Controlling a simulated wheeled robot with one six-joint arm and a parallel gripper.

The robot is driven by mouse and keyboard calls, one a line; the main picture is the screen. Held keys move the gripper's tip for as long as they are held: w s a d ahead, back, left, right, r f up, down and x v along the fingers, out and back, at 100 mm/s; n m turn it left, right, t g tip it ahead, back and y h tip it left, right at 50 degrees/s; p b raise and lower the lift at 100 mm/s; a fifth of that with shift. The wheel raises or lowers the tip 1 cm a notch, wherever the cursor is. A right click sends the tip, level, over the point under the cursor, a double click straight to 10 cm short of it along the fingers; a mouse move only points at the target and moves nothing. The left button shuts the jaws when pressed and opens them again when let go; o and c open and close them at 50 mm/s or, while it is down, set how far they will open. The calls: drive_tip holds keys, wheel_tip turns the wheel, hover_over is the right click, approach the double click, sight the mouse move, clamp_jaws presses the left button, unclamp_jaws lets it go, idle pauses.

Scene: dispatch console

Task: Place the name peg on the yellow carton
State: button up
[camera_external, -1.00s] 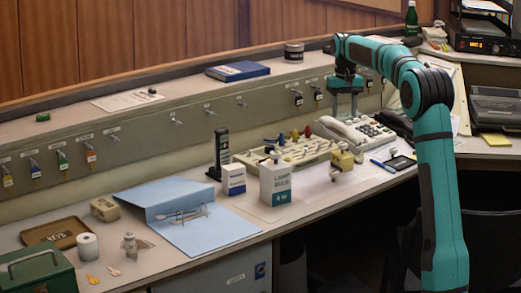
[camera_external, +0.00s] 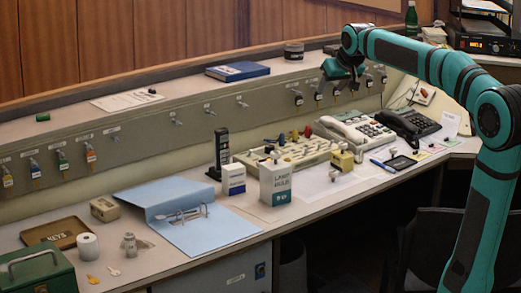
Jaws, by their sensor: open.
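A small yellow block-like carton (camera_external: 342,160) stands on the desk right of the middle, with a pale knob-like object against its front. Several coloured pegs, one of them red (camera_external: 307,131), stand on the cream board behind it. I cannot tell which is the name peg; no name can be read. My gripper (camera_external: 346,83) is open, high up and behind the yellow carton, close in front of the hook panel. The gripper's body partly hides the panel there, and its fingertips are small and hard to make out. I see nothing held between them.
A white carton (camera_external: 275,184) and a small blue-white box (camera_external: 233,179) stand left of the yellow carton. A dark upright handset (camera_external: 220,152) is beside them. Telephones (camera_external: 410,122) stand to the right. Tagged keys hang on the panel (camera_external: 140,141). A blue binder (camera_external: 187,215) lies open to the left.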

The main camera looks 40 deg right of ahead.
drive_tip(key=s+a+n+t+y, duration=0.1)
drive_tip(key=s+a+t, duration=0.4)
drive_tip(key=s, duration=0.9)
drive_tip(key=s+a+r+n+t, duration=0.1)
drive_tip(key=s+a+t, duration=0.3)
drive_tip(key=s+a, duration=0.5)
drive_tip(key=s, duration=0.4)
drive_tip(key=shift+s+a+r+n+t+y, duration=0.3)
drive_tip(key=shift+s+a+n+t+y, duration=0.05)
drive_tip(key=shift+a+n+t+y, duration=0.05)
